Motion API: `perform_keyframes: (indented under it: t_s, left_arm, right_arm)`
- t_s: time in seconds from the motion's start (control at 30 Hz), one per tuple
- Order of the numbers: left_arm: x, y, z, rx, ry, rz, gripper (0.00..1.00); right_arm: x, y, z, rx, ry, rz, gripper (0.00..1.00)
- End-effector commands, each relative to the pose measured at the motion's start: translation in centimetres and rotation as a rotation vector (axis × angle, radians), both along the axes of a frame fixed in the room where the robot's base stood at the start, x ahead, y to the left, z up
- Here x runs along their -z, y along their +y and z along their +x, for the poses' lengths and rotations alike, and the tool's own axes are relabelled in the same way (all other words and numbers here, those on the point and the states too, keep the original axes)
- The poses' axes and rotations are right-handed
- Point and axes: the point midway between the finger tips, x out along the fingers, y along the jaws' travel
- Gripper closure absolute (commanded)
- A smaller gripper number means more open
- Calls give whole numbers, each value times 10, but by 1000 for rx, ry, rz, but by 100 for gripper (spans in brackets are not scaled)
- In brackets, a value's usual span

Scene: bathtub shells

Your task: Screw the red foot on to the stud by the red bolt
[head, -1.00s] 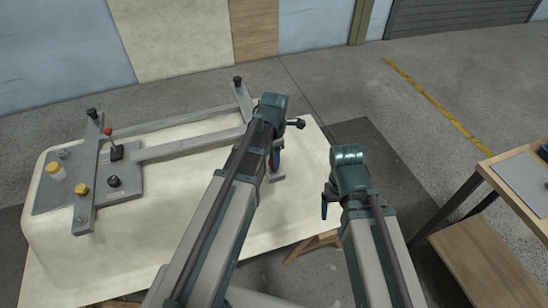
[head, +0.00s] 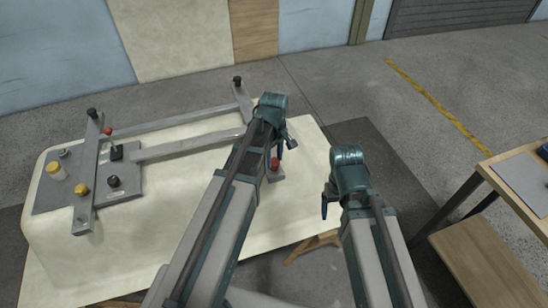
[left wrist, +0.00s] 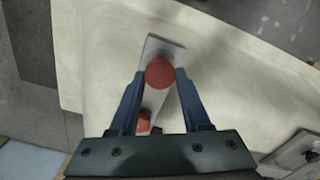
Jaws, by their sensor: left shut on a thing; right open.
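The red foot (left wrist: 160,72) is round and sits between my left gripper's blue fingertips (left wrist: 158,78) in the left wrist view, over the end of a grey bar (left wrist: 158,46). In the head view a red piece (head: 275,162), which looks like this foot, shows just below my left gripper (head: 279,150). The gripper is shut on the foot. A second red piece (left wrist: 143,123), seemingly the red bolt, lies further along the bar, partly hidden by the gripper. The stud is hidden, so thread contact cannot be seen. My right gripper (head: 325,207) is open, apart from the tub.
The grey frame (head: 185,147) lies on the cream upturned tub shell (head: 170,225). A wooden workbench (head: 475,250) stands at right. Floor lies clear between.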

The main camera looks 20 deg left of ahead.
Motion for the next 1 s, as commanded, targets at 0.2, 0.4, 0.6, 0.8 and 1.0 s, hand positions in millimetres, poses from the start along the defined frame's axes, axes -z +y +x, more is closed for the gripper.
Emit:
perform_keyframes:
  t_s: [0.2, 0.4, 0.6, 0.8, 1.0]
  left_arm:
    - [0, 0, 0, -1, 0, 0, 46]
    - [0, 0, 0, -2, 0, 0, 18]
    - [0, 0, 0, -3, 0, 0, 23]
    - [0, 0, 0, -3, 0, 0, 28]
    - [0, 0, 0, -115, 0, 0, 28]
  right_arm:
    - [0, 0, 0, 0, 0, 0, 17]
    - [0, 0, 0, 0, 0, 0, 17]
    - [0, 0, 0, 0, 0, 0, 17]
    - [0, 0, 0, 0, 0, 0, 17]
    - [0, 0, 0, 0, 0, 0, 17]
